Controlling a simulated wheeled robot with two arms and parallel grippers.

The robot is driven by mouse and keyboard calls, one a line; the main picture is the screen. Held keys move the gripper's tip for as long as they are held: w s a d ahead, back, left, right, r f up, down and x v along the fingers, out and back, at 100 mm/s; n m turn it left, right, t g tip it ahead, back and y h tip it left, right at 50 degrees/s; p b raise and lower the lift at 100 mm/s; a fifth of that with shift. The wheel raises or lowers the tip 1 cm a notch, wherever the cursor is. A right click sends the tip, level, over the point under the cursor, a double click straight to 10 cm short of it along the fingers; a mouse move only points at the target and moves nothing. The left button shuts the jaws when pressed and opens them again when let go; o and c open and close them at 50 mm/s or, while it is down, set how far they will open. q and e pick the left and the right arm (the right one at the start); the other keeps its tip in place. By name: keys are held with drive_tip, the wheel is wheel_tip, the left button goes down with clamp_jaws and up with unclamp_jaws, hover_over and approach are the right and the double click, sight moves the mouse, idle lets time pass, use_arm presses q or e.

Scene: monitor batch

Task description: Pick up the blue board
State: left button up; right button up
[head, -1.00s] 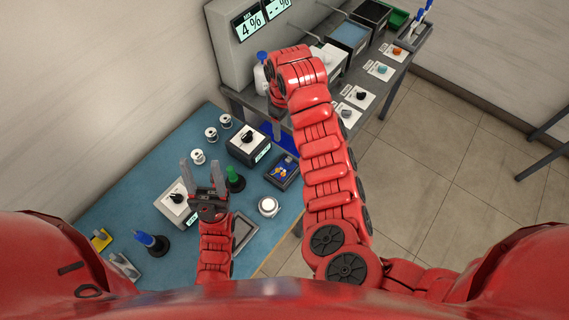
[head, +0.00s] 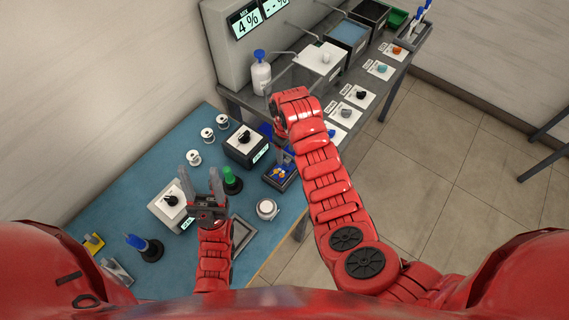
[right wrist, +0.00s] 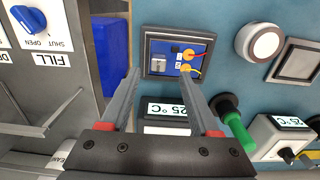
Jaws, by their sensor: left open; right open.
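The blue board (right wrist: 165,51) lies in a dark, shallow tray (right wrist: 147,62) on the blue mat, with a pale block on it and red and yellow leads at its side. My left gripper (head: 200,175) is open and empty, pointing up over the mat's left part.
A green-handled tool (head: 231,180) in a black stand, a box with a display (head: 245,147) and a round white piece (head: 267,209) surround the tray. A blue bin (right wrist: 110,55) is beside the mat. A grey bench with a bottle (head: 261,75) stands behind.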

sight(287, 160)
drive_tip(key=shift+d+f+p, duration=0.2)
drive_tip(key=shift+f+p, duration=0.3)
drive_tip(key=shift+f, duration=1.1)
drive_tip(key=shift+c, duration=0.3)
clamp_jaws()
